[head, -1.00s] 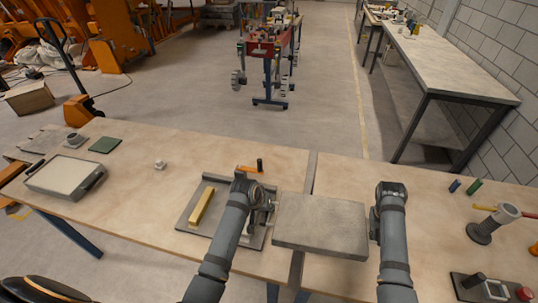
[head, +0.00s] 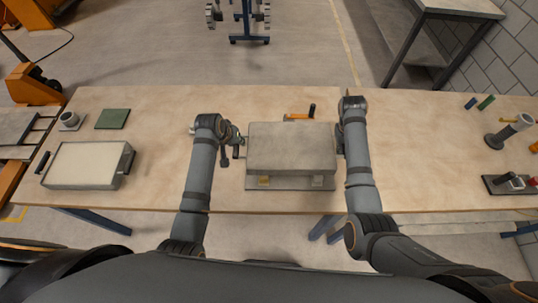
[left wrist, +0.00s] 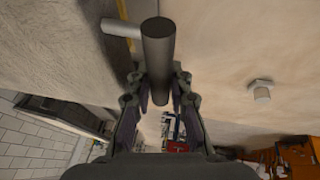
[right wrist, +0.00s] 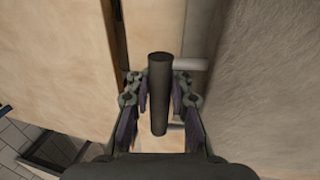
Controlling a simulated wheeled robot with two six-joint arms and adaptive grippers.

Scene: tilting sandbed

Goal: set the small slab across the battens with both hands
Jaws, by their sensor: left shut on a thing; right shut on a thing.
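The grey slab (head: 291,147) lies level over the dark base plate (head: 290,187), covering most of it. My right gripper (head: 341,142) is shut on the right handle, seen in the right wrist view (right wrist: 160,85).
An orange-handled tool (head: 300,116) lies just behind the slab. A shallow tray (head: 125,165), a green pad (head: 112,119) and a small cup (head: 69,120) are at the left. A grey stand (head: 500,138) and a control box (head: 510,184) are at the right.

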